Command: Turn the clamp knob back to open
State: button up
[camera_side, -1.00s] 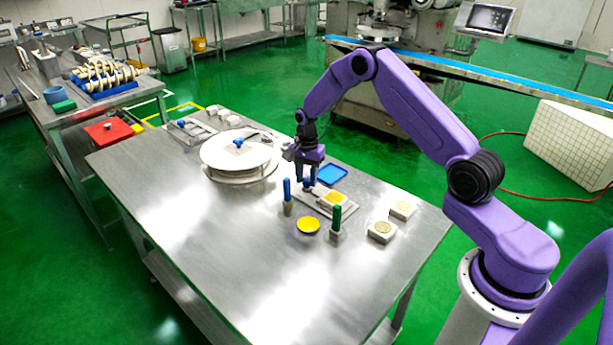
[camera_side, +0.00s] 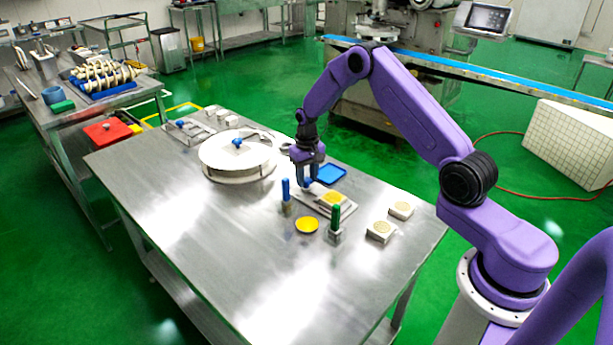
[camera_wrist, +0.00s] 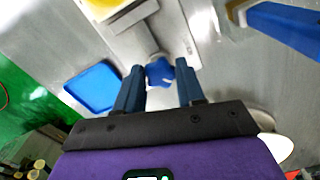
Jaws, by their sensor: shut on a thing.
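The clamp knob is a small blue knob (camera_wrist: 160,73) on a metal clamp plate (camera_wrist: 176,22). In the wrist view it lies between my two fingertips. My gripper (camera_wrist: 159,70) is shut on it. In the side view my gripper (camera_side: 307,182) points down at the left end of the clamp plate (camera_side: 345,209), and its fingers mostly hide the knob. A block with a yellow round inset (camera_side: 333,197) sits on the plate beside the knob.
A blue tray (camera_side: 332,174) lies just behind the clamp. A blue-handled tool (camera_side: 286,190), a green-handled tool (camera_side: 335,217) and a yellow disc (camera_side: 307,226) stand close in front. A round white drum (camera_side: 237,160) is to the left. The table's front is clear.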

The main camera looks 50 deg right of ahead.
aim_at(308, 179)
jog(key=n, duration=0.5)
jog(key=shift+n, duration=0.3)
jog(key=n, duration=0.4)
jog(key=shift+d+n, duration=0.2)
jog(key=shift+n, duration=0.2)
jog(key=o, duration=1)
jog(key=shift+o, duration=0.2)
notch_tip(308, 179, up, 18)
jog(key=shift+f, duration=0.25)
jog(key=shift+a, duration=0.1)
